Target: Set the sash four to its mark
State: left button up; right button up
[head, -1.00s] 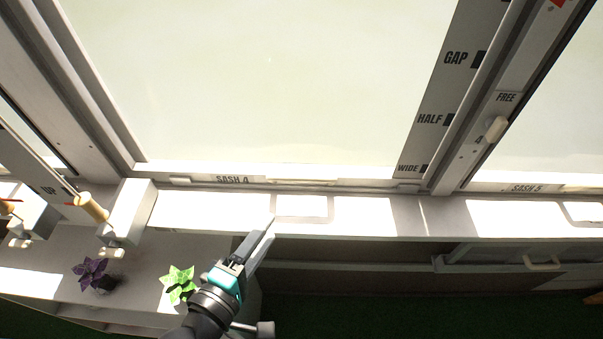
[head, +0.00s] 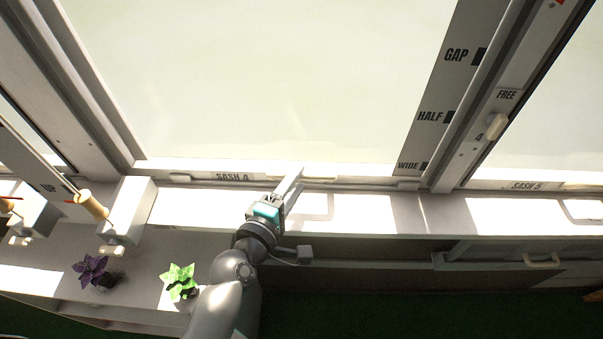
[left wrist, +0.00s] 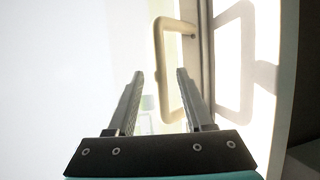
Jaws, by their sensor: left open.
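The bottom rail of sash four (head: 215,176), labelled SASH 4, runs low across the big pane, just below the WIDE mark (head: 409,166). The HALF mark (head: 430,116) and GAP mark (head: 456,55) are higher on the right-hand strip. My left gripper (head: 297,173) is at the rail's middle and hides part of its pale pull handle (head: 320,181). In the left wrist view the handle (left wrist: 159,62) is a cream loop. The open fingers (left wrist: 158,75) stand either side of its long bar, with no visible grip on it. My right gripper is out of view.
A peg (head: 496,127) sits on the post by FREE and 4. A purple plant (head: 91,270) and a green plant (head: 179,280) stand on the lower left shelf. A wooden cord toggle (head: 92,206) hangs by a white block (head: 128,211). The sill (head: 440,215) to the right is clear.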

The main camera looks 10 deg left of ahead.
pick_arm(q)
jog(key=shift+x, duration=1.45)
jog(key=shift+c, duration=0.4)
grip_shut()
